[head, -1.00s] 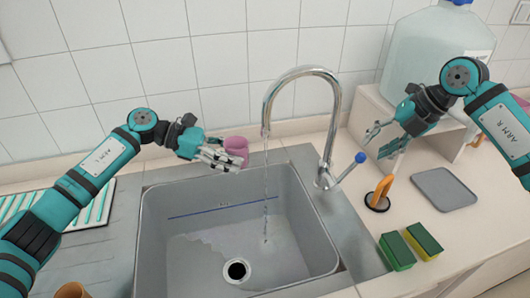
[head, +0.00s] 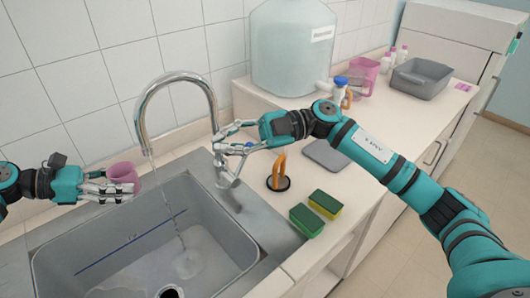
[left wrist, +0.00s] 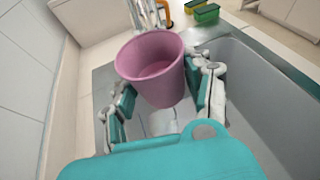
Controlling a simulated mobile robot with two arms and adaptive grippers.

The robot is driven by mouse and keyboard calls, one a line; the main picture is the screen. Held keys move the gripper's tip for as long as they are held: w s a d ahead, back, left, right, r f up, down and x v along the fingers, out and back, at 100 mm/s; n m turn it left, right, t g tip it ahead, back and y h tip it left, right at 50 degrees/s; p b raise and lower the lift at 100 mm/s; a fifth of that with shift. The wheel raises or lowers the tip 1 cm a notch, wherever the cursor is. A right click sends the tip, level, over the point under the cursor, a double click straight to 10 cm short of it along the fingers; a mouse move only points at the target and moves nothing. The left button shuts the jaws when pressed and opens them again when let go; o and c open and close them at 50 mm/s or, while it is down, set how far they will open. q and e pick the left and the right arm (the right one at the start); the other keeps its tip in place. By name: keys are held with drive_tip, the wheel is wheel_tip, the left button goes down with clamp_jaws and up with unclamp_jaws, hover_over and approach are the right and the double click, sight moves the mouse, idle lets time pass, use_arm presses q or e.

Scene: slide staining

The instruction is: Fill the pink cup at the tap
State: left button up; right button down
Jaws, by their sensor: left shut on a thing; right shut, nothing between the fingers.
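The pink cup (head: 123,176) is upright in my left gripper (head: 112,188), which is shut on it, above the sink's back left part. The left wrist view shows the cup (left wrist: 152,66) between the fingers; I see no clear water surface in it. The chrome tap (head: 178,78) arches over the sink. A water stream (head: 167,195) falls from its spout into the sink (head: 110,262), to the right of the cup and apart from it. My right gripper (head: 219,152) is shut and empty at the tap's base, by its lever, which it partly hides.
A suction-cup holder with an orange handle (head: 279,172), a grey pad (head: 327,154) and two green-yellow sponges (head: 307,220) lie on the counter right of the sink. A large water bottle (head: 292,50) and a grey bin (head: 421,78) stand further back.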

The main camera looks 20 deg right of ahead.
sight(240, 164)
drive_tip(key=w+d+r+m+t+h, duration=0.1)
drive_tip(key=w+d+m+t, duration=0.1)
drive_tip(key=d+m+t, duration=0.9)
drive_tip(key=w+d+m+t+h, duration=0.15)
drive_tip(key=m+t, duration=0.65)
drive_tip(key=m, duration=0.9)
drive_tip(key=s+d+f+m+g+h, duration=0.15)
drive_tip(key=f+m+h, duration=0.25)
drive_tip(key=f+m, duration=0.45)
drive_tip(key=s+d+f+m+g+h, duration=0.15)
drive_tip(key=f+m+h, duration=0.25)
drive_tip(key=f+m, duration=0.4)
drive_tip(key=w+a+r+m, duration=0.1)
drive_tip(key=w+a, duration=0.2)
drive_tip(key=w, duration=0.6)
drive_tip(key=shift+a+r+t, duration=0.25)
drive_tip(key=shift+r+t, duration=0.05)
drive_tip(key=shift+r, duration=0.05)
drive_tip(key=shift+r, duration=0.1)
